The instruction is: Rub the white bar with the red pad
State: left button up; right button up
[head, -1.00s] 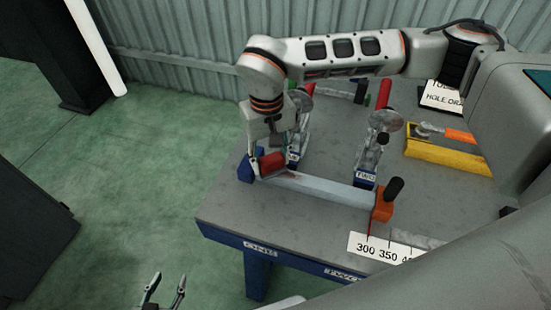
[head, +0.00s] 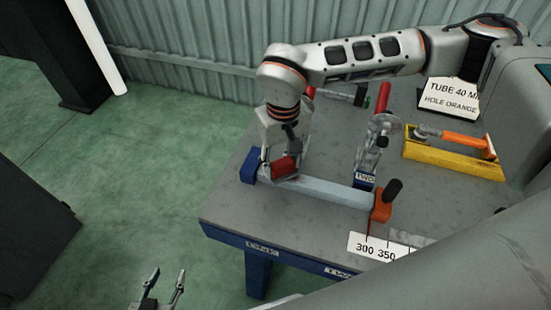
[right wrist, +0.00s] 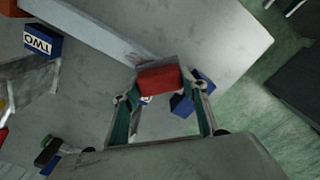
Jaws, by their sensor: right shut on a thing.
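The pale white bar (head: 325,190) lies along the front of the grey table, between a blue block (head: 249,166) at its left end and an orange stop (head: 382,206) at its right end. My right gripper (head: 281,163) is shut on the red pad (head: 286,169) near the bar's left end. The pad sits at the bar's top; the exact contact is hard to tell. In the right wrist view the red pad (right wrist: 158,79) is between the fingers, by the end of the bar (right wrist: 95,30). My left gripper (head: 168,274) is open and empty, low beside the table.
A clamp-like metal fixture marked TWO (head: 372,155) stands behind the bar. A yellow holder (head: 455,160) with an orange-handled tool (head: 465,138) is at the right. White signs (head: 452,99) and a scale strip (head: 375,247) lie on the table. Green floor is open at left.

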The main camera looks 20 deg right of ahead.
jog(key=shift+s+d+f+p, duration=0.1)
jog(key=shift+s+d+p, duration=0.1)
jog(key=shift+s+d, duration=0.6)
jog(key=shift+s+d+f+p, duration=0.15)
jog(key=shift+s+d, duration=0.4)
jog(key=shift+d, duration=0.45)
jog(key=shift+s+d+f+p, duration=0.1)
jog(key=shift+s+d+p, duration=0.1)
jog(key=shift+s+d, duration=0.6)
jog(key=shift+w+d, duration=0.1)
jog(key=shift+r, duration=0.1)
notch_tip(320, 180, up, 2)
jog(key=shift+w+r+p, duration=0.1)
jog(key=shift+p, duration=0.7)
notch_tip(320, 180, up, 4)
jog(key=shift+f+p, duration=0.15)
jog(key=shift+p, duration=1.1)
notch_tip(320, 180, up, 3)
jog(key=shift+p, duration=0.7)
